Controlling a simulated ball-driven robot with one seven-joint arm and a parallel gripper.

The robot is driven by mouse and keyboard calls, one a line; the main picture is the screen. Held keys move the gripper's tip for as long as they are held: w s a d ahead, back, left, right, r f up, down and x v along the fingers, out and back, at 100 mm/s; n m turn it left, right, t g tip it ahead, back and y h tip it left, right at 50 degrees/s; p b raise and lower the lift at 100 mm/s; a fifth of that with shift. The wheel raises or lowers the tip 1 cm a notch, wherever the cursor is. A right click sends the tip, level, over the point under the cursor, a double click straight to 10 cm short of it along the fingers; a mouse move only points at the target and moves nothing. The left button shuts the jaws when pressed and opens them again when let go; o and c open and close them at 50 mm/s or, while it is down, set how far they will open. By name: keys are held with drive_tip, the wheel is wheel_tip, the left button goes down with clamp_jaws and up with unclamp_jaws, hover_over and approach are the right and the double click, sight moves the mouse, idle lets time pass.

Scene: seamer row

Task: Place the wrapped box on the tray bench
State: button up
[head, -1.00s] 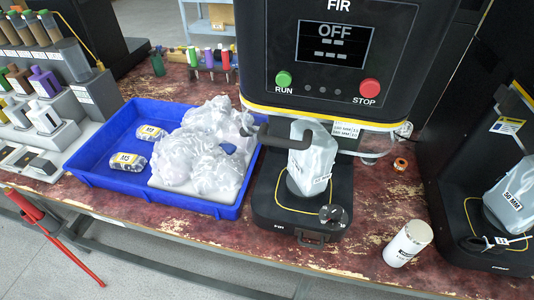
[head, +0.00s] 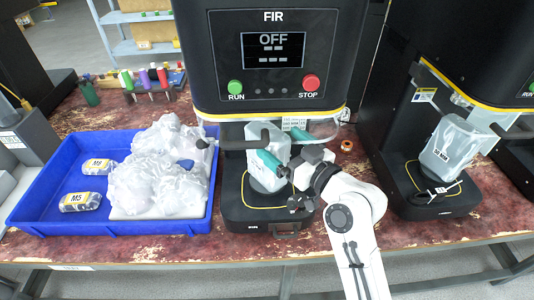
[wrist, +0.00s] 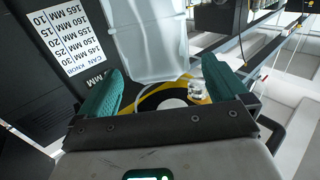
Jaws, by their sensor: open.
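A box in clear, crinkled plastic wrap (head: 264,178) stands, slightly tilted, on the base of the FIR machine (head: 268,90). My gripper (head: 268,163) reaches in from the right, with a teal finger in front of the box in the head view. In the wrist view the wrapped box (wrist: 150,40) is ahead, between the lines of my open teal fingers (wrist: 160,82); contact is not visible. The worn red bench top (head: 120,115) carries a blue tray (head: 120,228) at left. Inside are white plastic-wrapped bundles (head: 155,180) and two M5-type packs (head: 80,201).
A dark lever (head: 235,145) crosses close to the box, beneath the machine head. Another machine at right holds a similar wrapped item (head: 450,150). An orange tape roll (head: 347,146) lies between the machines. Coloured-handled tools (head: 145,80) stand behind the tray.

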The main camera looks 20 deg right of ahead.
drive_tip(key=shift+p+x, duration=0.75)
drive_tip(key=shift+x, duration=2)
drive_tip(key=shift+f, duration=0.1)
drive_tip(key=c, duration=1.7)
drive_tip(key=shift+c, duration=0.7)
